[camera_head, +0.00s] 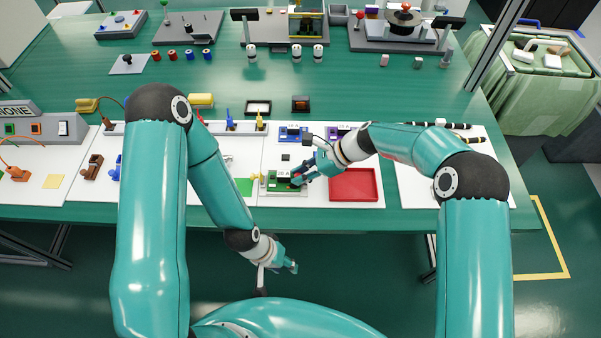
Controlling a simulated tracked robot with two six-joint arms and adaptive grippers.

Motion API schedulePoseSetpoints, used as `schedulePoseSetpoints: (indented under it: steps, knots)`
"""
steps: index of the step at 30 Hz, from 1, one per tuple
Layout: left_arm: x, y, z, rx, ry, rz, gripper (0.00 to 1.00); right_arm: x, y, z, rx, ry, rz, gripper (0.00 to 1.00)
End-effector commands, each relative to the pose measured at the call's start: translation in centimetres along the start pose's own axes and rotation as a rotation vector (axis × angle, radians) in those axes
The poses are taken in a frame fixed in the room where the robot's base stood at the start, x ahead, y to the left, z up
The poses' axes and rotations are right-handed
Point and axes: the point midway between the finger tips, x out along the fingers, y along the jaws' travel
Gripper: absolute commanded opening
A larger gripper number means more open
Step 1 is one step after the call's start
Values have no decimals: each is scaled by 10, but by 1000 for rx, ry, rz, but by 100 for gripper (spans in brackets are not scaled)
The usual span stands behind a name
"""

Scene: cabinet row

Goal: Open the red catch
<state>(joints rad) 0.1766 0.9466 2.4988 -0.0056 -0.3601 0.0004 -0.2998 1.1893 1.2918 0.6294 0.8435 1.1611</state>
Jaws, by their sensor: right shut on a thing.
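A green board (274,187) with dark and white parts lies on the white mat near the table's front. My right gripper (299,180) reaches over its right end from the right. Its fingers are shut at a small red part there, which appears to be the red catch (296,186). The fingers cover most of this part, so I cannot tell how far it is turned. My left gripper (289,267) hangs in front of the table's front edge, away from the board. It is too small to tell whether its fingers are open.
A red tray (353,171) lies just right of the board. More small boards (291,133) lie behind it. A bright green pad (244,187) is to the left. Switches, wires and blocks stand along the white mats. The green table between front and back rows is mostly free.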

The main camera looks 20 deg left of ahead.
Motion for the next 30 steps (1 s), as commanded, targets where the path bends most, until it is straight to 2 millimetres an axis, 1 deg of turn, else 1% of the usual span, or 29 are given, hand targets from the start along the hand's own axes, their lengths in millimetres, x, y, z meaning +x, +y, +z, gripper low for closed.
schedulePoseSetpoints:
  steps: [5,8,21,27,30]
  knots:
    - [11,-4,0,0,0,0,40,0,-1,-3,1,-39,-2,0]
    - [22,-8,0,0,0,0,40,0,-1,-6,2,-84,-3,0]
    - [78,-28,0,0,0,0,40,-7,-2,-14,1,-396,-5,0]
    - [94,-34,-1,0,0,0,40,-12,-2,-15,-1,-519,-5,0]
    - [100,-36,-1,0,0,0,40,-13,-2,-16,0,-562,-5,0]
